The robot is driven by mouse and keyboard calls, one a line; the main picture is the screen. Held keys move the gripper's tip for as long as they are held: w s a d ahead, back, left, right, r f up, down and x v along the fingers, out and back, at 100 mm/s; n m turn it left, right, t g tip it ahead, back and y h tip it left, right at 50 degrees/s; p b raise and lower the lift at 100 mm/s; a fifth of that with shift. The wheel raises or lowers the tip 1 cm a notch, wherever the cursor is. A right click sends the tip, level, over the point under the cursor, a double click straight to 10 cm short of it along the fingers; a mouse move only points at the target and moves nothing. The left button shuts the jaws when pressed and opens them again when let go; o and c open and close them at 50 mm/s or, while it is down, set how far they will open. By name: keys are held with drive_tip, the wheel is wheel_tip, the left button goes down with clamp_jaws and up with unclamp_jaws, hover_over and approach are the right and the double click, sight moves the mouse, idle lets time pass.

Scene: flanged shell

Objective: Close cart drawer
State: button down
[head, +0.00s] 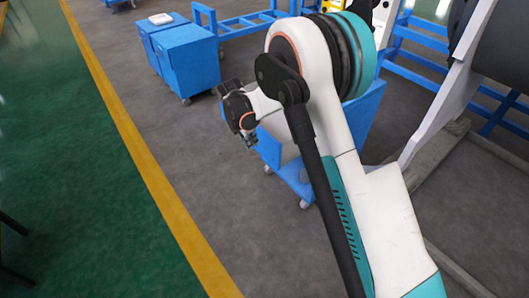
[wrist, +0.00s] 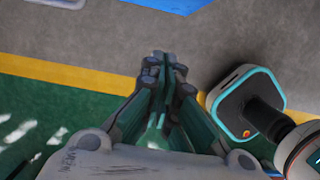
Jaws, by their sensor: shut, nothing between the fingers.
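A blue cart (head: 291,174) on casters stands behind my arm in the middle of the head view. My arm covers much of it, and I cannot tell which part is the drawer or how far it is open. My gripper (head: 250,140) is just left of the cart's near left side in the picture, pointing down; whether it touches the cart is unclear. In the wrist view my gripper (wrist: 165,62) has its fingers together with nothing between them. A small blue piece (wrist: 170,4) shows at that view's top edge.
Blue cabinets (head: 190,62) on casters, one with a white item (head: 160,18) on top, stand at the back left. Blue frames (head: 235,22) are behind. A large white stand (head: 450,95) is at the right. Grey floor left of the cart is clear up to the yellow line (head: 130,135).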

sight(265, 152)
drive_tip(key=shift+w+d+f+b, duration=0.6)
drive_tip(key=shift+d+f+b, duration=0.3)
drive_tip(key=shift+f, duration=0.7)
drive_tip(key=shift+w+d+f+b, duration=0.6)
drive_tip(key=shift+d+f+b, duration=0.25)
drive_tip(key=shift+f, duration=0.8)
drive_tip(key=shift+w+d+f+b, duration=0.7)
drive_tip(key=shift+d+f, duration=0.25)
drive_tip(key=shift+f, duration=0.65)
drive_tip(key=shift+s, duration=0.1)
drive_tip(key=w+d, duration=0.4)
drive_tip(key=d, duration=0.3)
drive_tip(key=w+d, duration=0.5)
drive_tip(key=d, duration=0.2)
drive_tip(key=w+d, duration=0.5)
drive_tip(key=d, duration=0.2)
drive_tip(key=shift+w+p, duration=0.1)
drive_tip(key=shift+p, duration=0.2)
drive_tip(key=shift+d, duration=0.1)
